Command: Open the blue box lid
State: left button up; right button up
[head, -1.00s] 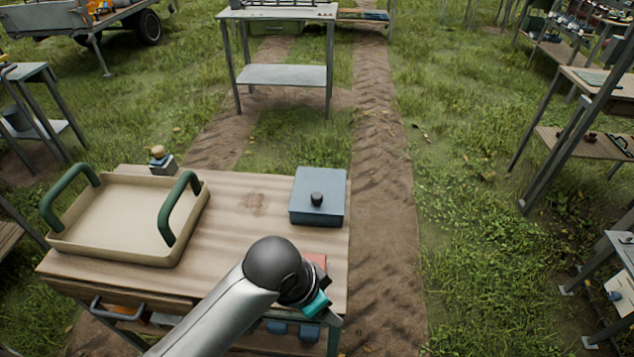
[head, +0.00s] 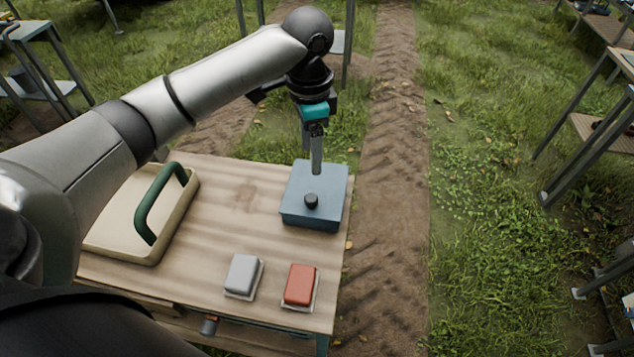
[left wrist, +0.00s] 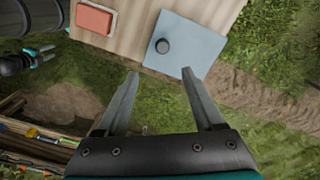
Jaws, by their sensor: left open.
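The blue box (head: 316,193) sits near the right edge of the wooden table, with its lid shut and a round black knob (head: 311,200) on top. My left gripper (head: 316,170) points down above the far part of the box in the head view. In the left wrist view, the two fingers (left wrist: 160,73) are spread with nothing between them. The box lid (left wrist: 185,45) and its knob (left wrist: 163,46) lie just beyond the fingertips there. I cannot tell whether a finger touches the lid. My right gripper is not in the head view.
A cream tray (head: 112,225) with a green handle stands on the table's left side, partly behind my arm. A grey block (head: 243,275) and a red block (head: 300,285) lie near the front. The table's middle is clear. Grass and a dirt track surround it.

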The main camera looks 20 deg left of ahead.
pick_arm(q)
jog(key=b, duration=0.2)
send_near(311, 197)
notch_tip(311, 197, down, 9)
jog(key=shift+r, duration=0.1)
jog(key=shift+s, duration=0.1)
grip_shut()
dwell(0.7)
dwell(0.8)
